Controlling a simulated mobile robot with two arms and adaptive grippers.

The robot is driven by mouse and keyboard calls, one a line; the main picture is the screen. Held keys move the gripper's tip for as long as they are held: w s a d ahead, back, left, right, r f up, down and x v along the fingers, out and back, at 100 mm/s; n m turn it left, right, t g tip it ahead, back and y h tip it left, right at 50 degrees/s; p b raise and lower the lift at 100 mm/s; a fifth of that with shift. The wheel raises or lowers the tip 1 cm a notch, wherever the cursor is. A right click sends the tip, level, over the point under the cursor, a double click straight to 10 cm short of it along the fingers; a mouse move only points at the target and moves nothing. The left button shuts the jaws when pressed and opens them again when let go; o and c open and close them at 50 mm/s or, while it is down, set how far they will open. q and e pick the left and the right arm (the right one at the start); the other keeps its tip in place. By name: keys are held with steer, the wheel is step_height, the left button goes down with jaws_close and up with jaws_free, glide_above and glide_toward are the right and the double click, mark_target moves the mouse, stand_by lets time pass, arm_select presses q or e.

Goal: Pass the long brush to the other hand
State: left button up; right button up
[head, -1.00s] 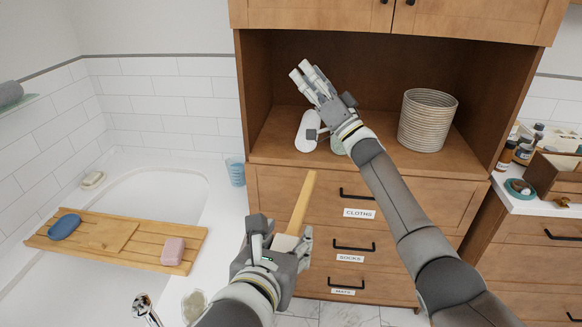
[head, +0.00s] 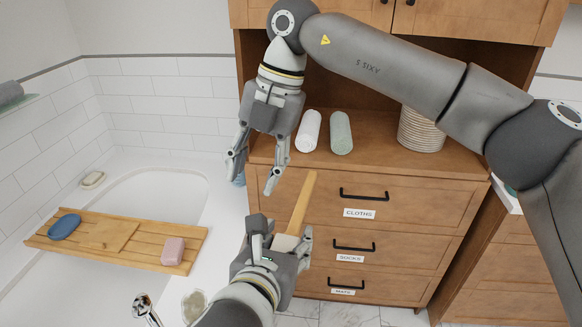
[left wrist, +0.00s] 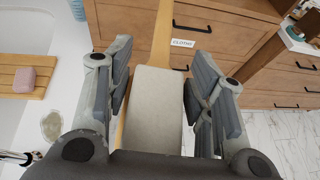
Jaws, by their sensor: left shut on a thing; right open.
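The long brush (head: 302,205) has a light wooden handle that points up and away from my left gripper (head: 279,243). My left gripper is shut on the brush near its pale, wide head (left wrist: 152,100), which lies between the fingers in the left wrist view. The handle (left wrist: 162,35) runs out to the top of that view. My right gripper (head: 254,178) is open and empty. It points down, above and to the left of the handle's free end, and appears apart from it.
At left, a bathtub (head: 160,185) carries a wooden tray (head: 110,258) with a pink soap (head: 173,250) and a blue oval item (head: 64,226).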

mark_target(291, 221)
steer(key=w+d+f+t+h, duration=0.1)
steer(key=d+h, duration=0.2)
steer(key=d, duration=0.3)
step_height(291, 221, down, 12)
steer(key=shift+a+r, duration=0.15)
steer(key=shift+r, duration=0.05)
steer(key=shift+a, duration=0.1)
jaws_close()
arm_select(q)
steer(key=o, duration=1.2)
steer(key=shift+d, duration=0.1)
steer(key=shift+c, duration=0.2)
steer(key=shift+r, duration=0.1)
